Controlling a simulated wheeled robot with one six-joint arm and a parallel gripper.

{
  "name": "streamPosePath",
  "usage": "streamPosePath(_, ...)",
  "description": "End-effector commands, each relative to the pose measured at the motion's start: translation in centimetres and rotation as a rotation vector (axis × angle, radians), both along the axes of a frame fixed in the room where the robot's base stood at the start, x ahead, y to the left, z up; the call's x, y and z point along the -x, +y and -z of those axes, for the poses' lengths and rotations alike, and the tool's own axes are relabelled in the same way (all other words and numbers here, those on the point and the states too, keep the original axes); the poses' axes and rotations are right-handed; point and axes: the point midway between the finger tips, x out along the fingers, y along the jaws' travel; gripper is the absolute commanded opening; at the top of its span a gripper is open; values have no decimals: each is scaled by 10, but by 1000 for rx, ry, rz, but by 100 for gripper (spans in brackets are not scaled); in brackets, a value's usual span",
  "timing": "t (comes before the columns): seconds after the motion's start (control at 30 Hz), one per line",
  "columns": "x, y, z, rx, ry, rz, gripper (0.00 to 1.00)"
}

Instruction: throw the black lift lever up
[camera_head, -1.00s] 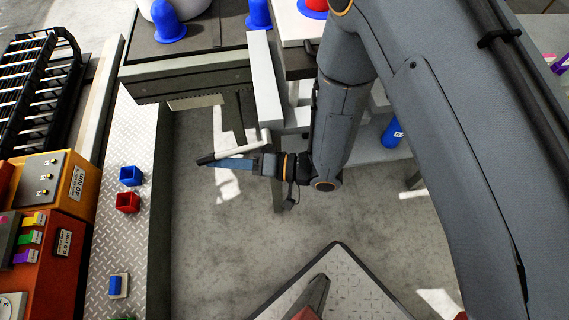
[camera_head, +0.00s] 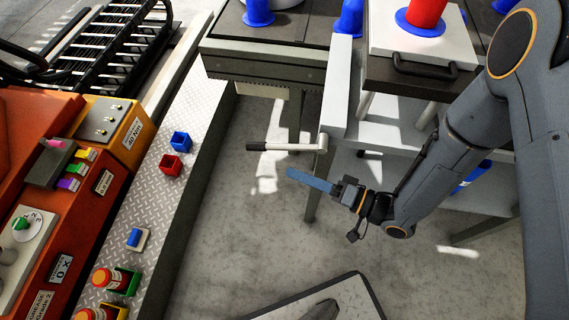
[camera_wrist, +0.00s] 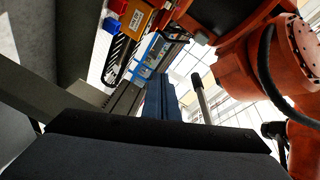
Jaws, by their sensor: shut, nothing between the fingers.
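A lever with a black grip (camera_head: 257,147) and a pale rod (camera_head: 295,147) sticks out to the left from the pale post of the table in the head view. It lies about level in the picture. My gripper (camera_head: 290,173), with blue fingers, is below and right of the black grip, apart from it in the picture. The fingers are shut and empty. In the wrist view, my blue fingers (camera_wrist: 162,98) are together, and a pale rod (camera_wrist: 202,100) stands right of them; I cannot tell its depth.
The pale table post (camera_head: 336,90) and a white block (camera_head: 385,35) with a red bobbin (camera_head: 428,10) are up and right. An orange control console (camera_head: 60,190) and a metal tread ledge (camera_head: 175,205) stand at left. The floor (camera_head: 235,240) between is clear.

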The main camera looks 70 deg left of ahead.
Motion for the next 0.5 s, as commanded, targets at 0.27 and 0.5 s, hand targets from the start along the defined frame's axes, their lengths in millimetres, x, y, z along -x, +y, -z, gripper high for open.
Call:
streamPosePath(0.27,-15,-16,8,1,0,1,0)
streamPosePath(0.5,-15,-17,8,1,0,0,0)
